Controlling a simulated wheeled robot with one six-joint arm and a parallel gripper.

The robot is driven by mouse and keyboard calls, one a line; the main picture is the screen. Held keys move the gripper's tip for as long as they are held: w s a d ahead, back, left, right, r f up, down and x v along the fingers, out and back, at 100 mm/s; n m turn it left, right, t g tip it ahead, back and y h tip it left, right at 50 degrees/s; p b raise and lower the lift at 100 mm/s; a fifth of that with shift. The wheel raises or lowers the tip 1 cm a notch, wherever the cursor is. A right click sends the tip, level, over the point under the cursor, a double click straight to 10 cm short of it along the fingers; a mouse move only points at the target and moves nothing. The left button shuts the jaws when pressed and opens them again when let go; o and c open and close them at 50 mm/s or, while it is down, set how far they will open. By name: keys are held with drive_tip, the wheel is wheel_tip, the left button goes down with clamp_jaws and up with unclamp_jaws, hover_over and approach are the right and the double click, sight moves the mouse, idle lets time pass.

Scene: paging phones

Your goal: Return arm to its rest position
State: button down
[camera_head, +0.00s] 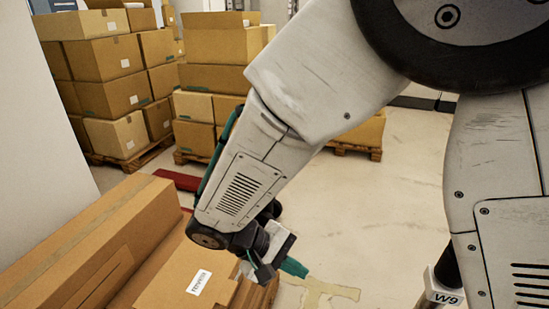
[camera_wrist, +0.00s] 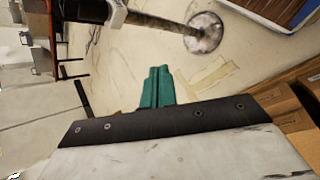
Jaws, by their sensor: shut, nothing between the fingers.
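My arm crosses the head view from the upper right down to the lower middle, bent at the elbow. My gripper (camera_head: 294,268) hangs at its lower end, just right of a cardboard box. The teal fingers are together with nothing between them. In the wrist view the teal fingers of my gripper (camera_wrist: 158,80) also lie side by side, closed, over pale floor. No held object shows in either view.
A labelled cardboard box (camera_head: 185,275) and a long box (camera_head: 95,245) lie at lower left, close to my gripper. Stacked boxes (camera_head: 105,75) on pallets stand behind. A white wall (camera_head: 40,140) is at left. Pale floor (camera_head: 385,210) is clear at centre right.

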drive_tip(key=s+d+r+m+y, duration=0.3)
drive_tip(key=s+d+r, duration=0.3)
drive_tip(key=d+r, duration=0.3)
drive_tip(key=s+d+r+m+t+y, duration=0.1)
drive_tip(key=s+d+r+m+y, duration=0.3)
drive_tip(key=d+r, duration=0.5)
drive_tip(key=shift+s+d+y, duration=0.85)
drive_tip(key=shift+d+y, duration=0.25)
drive_tip(key=shift+d, duration=1)
